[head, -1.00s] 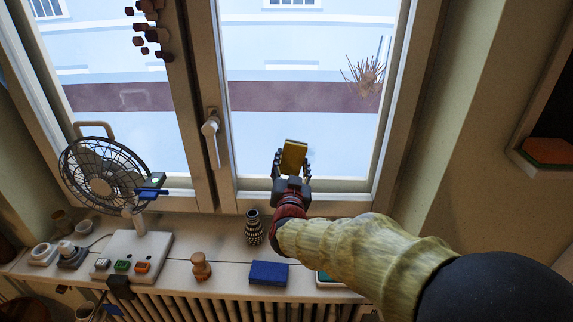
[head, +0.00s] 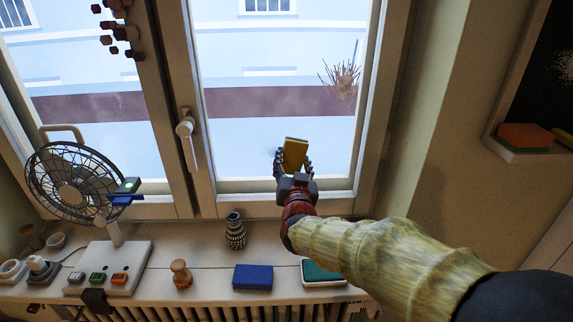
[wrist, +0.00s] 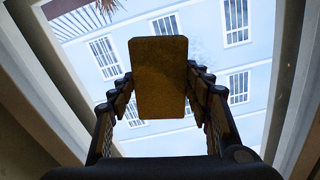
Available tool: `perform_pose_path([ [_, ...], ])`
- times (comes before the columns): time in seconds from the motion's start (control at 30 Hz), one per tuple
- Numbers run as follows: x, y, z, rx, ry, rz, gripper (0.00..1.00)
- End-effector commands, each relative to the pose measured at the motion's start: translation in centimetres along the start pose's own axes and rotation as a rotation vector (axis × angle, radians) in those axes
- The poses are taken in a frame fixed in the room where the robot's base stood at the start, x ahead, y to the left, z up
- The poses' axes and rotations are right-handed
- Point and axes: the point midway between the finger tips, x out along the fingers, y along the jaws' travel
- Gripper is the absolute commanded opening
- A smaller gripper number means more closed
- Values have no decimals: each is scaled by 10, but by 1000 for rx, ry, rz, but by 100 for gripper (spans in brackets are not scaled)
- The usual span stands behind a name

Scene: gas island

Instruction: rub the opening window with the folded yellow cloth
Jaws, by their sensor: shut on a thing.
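The folded yellow cloth (head: 295,152) stands up as a flat block between the fingers of my gripper (head: 294,170), in front of the lower part of the right window pane. My gripper is shut on it. In the wrist view the cloth (wrist: 160,80) looks dark brown-yellow, with the two black fingers (wrist: 160,108) on its sides. The opening window (head: 270,125) is the right pane with a white frame and a handle (head: 188,140) on its left. I cannot tell whether the cloth touches the glass.
On the sill stand a fan (head: 72,190), a patterned vase (head: 235,230), a wooden figure (head: 181,274), a blue block (head: 253,277) and a green-topped block (head: 322,272). A wall shelf (head: 527,150) with an orange block is at the right.

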Motion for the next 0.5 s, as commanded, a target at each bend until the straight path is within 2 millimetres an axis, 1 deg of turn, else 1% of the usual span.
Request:
perform_pose_path([
  [0.5,0,36,-8,1,2,2,29],
])
